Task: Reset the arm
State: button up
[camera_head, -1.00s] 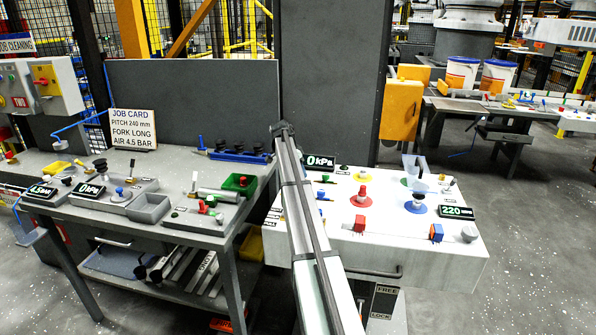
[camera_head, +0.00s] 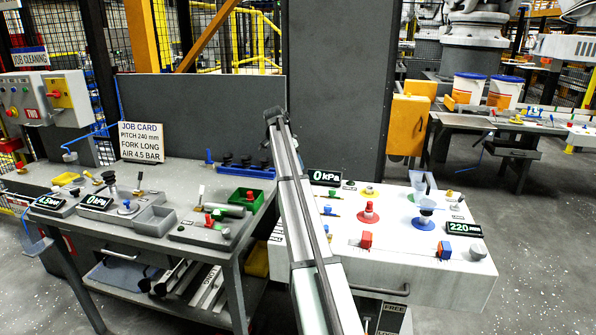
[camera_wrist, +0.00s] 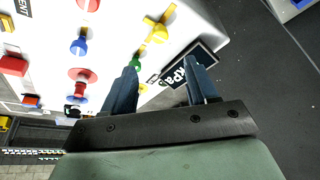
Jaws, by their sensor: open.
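My gripper shows in the wrist view (camera_wrist: 162,85) with its two dark blue fingers apart and nothing between them. Beyond the fingers are the white panel (camera_wrist: 215,30) and its black kPa display (camera_wrist: 190,62). In the head view my arm reaches forward from the bottom middle, and its end (camera_head: 273,117) is beside the tall grey column, above the gap between the bench and the white panel. The fingers themselves are too small to make out there.
The grey bench (camera_head: 180,175) at left holds a green bin (camera_head: 246,196) and a job card (camera_head: 141,142). The grey column (camera_head: 336,80) stands behind.

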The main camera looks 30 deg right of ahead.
jog(key=shift+a+r, duration=0.25)
jog(key=shift+r, duration=0.35)
